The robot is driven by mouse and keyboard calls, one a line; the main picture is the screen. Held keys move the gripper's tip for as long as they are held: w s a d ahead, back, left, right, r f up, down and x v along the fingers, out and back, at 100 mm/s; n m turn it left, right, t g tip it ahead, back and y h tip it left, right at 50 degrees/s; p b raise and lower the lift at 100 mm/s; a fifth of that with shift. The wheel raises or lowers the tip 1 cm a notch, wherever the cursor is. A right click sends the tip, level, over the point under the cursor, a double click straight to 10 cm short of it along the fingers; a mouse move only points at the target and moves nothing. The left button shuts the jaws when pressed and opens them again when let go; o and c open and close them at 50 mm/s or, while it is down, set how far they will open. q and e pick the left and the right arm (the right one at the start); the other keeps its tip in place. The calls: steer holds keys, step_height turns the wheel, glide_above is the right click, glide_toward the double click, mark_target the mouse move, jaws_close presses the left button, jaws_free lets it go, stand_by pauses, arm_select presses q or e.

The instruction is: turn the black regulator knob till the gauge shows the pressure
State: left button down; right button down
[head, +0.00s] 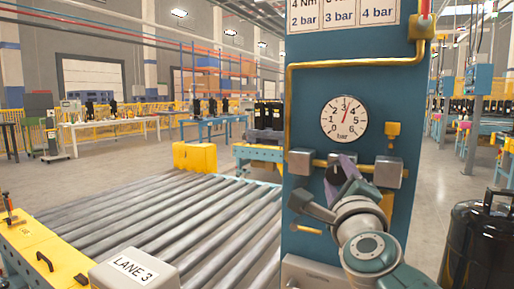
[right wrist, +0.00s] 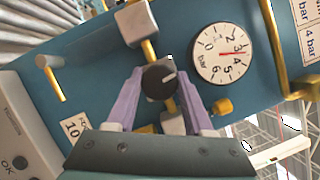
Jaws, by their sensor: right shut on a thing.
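The black regulator knob (right wrist: 160,81) has a white mark and sits on the brass pipe of the blue panel. My right gripper (head: 346,180) is at the panel, below the gauge. In the right wrist view its purple fingers (right wrist: 161,76) are shut on the knob, one on each side. In the head view the gripper largely hides the knob. The round white gauge (head: 344,119) reads in bar, and its red needle points close to 3. The gauge also shows in the right wrist view (right wrist: 222,53). My left gripper is not in view.
A sign (head: 343,14) above the gauge lists 2, 3 and 4 bar. Grey blocks (head: 388,171) flank the knob on the pipe. A roller conveyor (head: 170,215) lies left of the panel. A black tank (head: 480,245) stands at the right.

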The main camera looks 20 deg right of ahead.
steer(key=n+p, duration=0.1)
steer(key=p, duration=0.1)
steer(key=n+g+p, duration=0.1)
steer(key=n+p, duration=0.1)
steer(key=n+y+p, duration=0.1)
steer(key=n+p, duration=0.1)
steer(key=shift+r+g+p, duration=0.3)
steer(key=shift+r+p, duration=0.05)
steer(key=shift+f+n+g+p, duration=0.3)
steer(key=shift+n+p, duration=0.6)
steer(key=shift+p, duration=0.2)
steer(key=shift+c, duration=1.4)
jaws_free()
steer(key=shift+s+a+r+p, duration=0.2)
steer(key=shift+s+p, duration=0.25)
steer(key=shift+p, duration=0.1)
steer(key=p+v, duration=0.4)
steer(key=v, duration=0.5)
